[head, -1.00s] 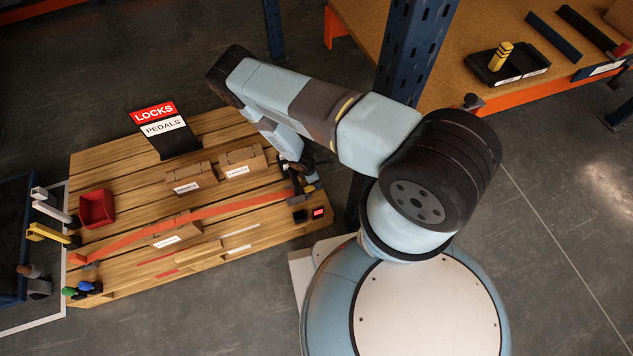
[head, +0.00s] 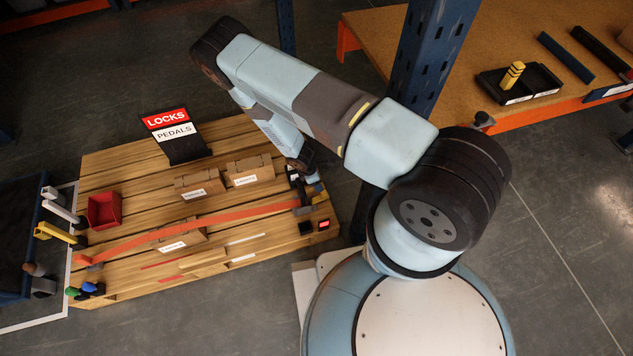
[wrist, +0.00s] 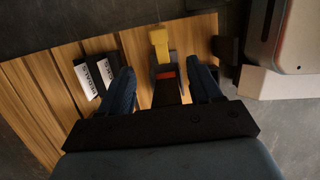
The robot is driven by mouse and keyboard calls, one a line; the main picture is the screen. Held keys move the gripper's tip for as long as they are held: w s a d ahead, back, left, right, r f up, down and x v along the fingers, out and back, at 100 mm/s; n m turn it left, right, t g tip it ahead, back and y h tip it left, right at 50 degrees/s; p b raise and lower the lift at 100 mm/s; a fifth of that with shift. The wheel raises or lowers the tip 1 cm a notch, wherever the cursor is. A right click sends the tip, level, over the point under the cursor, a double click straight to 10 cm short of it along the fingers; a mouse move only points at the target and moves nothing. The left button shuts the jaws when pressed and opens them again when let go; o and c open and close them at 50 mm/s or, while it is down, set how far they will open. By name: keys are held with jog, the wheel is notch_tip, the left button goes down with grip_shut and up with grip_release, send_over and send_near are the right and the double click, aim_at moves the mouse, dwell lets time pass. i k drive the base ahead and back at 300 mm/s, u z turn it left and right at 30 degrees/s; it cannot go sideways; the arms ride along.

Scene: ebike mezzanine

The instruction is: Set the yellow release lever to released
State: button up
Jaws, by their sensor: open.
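The yellow release lever (wrist: 160,42) shows in the wrist view, sticking up from a dark ratchet body with a bit of red strap (wrist: 167,74) below it. My gripper (wrist: 160,68) is open, with one blue finger on each side of the lever and ratchet. The lever lies between and just beyond the fingertips; I cannot tell whether they touch it. In the head view my gripper (head: 307,183) is low over the right end of the orange strap (head: 200,226). There my arm and gripper largely hide the lever.
The strap crosses a wooden pallet (head: 120,160) with small cartons (head: 249,172), a red bin (head: 104,211) and a LOCKS/PEDALS sign (head: 172,135). A small box with a red display (head: 323,224) sits near the gripper. A blue rack post (head: 432,60) stands beside my arm.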

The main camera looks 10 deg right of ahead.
aim_at(319, 198)
jog(key=k, duration=1)
